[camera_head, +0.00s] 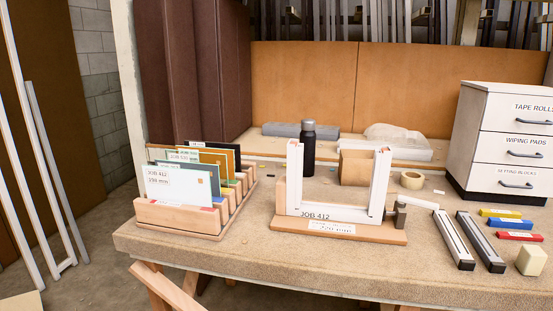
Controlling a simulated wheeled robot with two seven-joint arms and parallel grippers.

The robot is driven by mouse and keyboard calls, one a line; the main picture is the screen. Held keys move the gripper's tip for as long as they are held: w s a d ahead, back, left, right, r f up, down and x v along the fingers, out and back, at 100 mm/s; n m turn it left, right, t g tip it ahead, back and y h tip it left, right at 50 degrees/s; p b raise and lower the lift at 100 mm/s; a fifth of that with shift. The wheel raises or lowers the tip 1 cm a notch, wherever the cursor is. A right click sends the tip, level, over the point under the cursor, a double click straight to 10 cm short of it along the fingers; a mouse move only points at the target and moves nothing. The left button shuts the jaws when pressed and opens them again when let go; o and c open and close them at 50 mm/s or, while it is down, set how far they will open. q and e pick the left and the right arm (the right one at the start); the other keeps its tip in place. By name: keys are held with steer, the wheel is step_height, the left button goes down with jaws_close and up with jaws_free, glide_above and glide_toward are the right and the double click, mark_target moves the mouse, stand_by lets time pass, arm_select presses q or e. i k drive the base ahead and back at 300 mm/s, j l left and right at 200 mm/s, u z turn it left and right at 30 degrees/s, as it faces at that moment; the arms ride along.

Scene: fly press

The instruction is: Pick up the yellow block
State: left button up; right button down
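The yellow block (499,213) is a thin, flat bar lying on the bench at the right. It is the farthest back in a row with a blue block (508,225) and a red block (519,236). It lies in front of the drawer cabinet, apart from the blue block. Nothing covers it. Neither of my grippers is in view.
A white drawer cabinet (510,140) stands behind the blocks. Two dark-and-white rails (454,240) lie to their left and a cream cube (530,261) sits in front. A white frame on a wooden base (338,228) stands mid-bench. A card rack (180,219) is at left.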

mark_target(483, 213)
steer(key=i+l+z, duration=0.25)
steer(key=l, duration=0.3)
steer(key=i+l+z, duration=0.2)
steer(key=l, duration=0.3)
steer(key=i+l+z, duration=0.25)
steer(key=l, duration=0.2)
steer(key=i+l+z, duration=0.2)
steer(key=i+l, duration=0.1)
steer(key=l, duration=0.1)
